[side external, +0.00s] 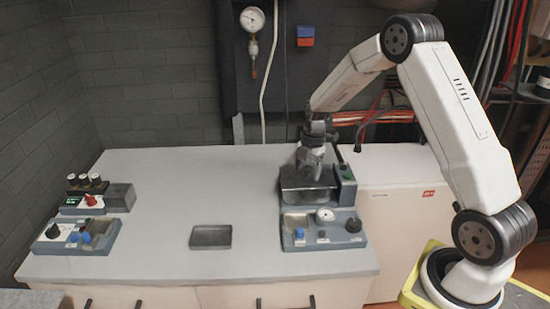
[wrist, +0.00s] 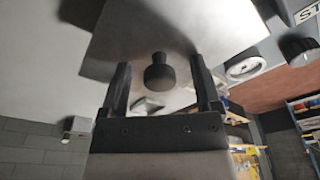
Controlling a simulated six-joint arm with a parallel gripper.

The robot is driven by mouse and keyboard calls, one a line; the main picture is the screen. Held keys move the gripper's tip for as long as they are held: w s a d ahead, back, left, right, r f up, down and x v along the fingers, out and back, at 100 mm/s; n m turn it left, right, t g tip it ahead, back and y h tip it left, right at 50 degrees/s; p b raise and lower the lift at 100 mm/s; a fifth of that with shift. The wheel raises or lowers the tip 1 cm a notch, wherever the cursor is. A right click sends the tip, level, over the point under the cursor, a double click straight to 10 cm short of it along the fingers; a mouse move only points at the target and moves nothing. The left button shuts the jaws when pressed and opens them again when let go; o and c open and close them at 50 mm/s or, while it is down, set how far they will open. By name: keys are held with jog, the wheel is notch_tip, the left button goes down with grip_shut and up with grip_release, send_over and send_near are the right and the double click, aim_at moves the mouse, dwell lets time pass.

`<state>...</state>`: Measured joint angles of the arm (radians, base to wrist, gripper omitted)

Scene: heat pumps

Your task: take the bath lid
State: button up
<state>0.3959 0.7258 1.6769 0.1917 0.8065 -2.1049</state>
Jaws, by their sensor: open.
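The bath lid is a grey metal plate with a dark round knob. In the wrist view the lid (wrist: 128,38) fills the upper middle, and its knob (wrist: 159,72) shows between the fingers. My gripper (wrist: 161,80) is open, with one finger on each side of the knob and a visible gap to both. In the side view my gripper (side external: 312,158) points down over the metal bath (side external: 308,196) on the right-hand unit. There the gripper hides the knob and much of the lid.
The right-hand unit carries a dial (side external: 325,214) and knobs in front of the bath. A dark shallow tray (side external: 211,237) lies on the bench front. Control units (side external: 77,235) with knobs stand at the left.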

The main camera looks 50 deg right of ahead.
aim_at(307, 168)
grip_shut()
jog(key=shift+r, duration=0.15)
jog(key=shift+r, duration=0.5)
notch_tip(307, 168, up, 2)
jog(key=s+a+r, duration=0.3)
jog(key=s+r, duration=0.6)
jog(key=s, duration=0.4)
jog(key=shift+s+a+r, duration=0.25)
jog(key=shift+a+r, duration=0.1)
jog(key=shift+a, duration=0.05)
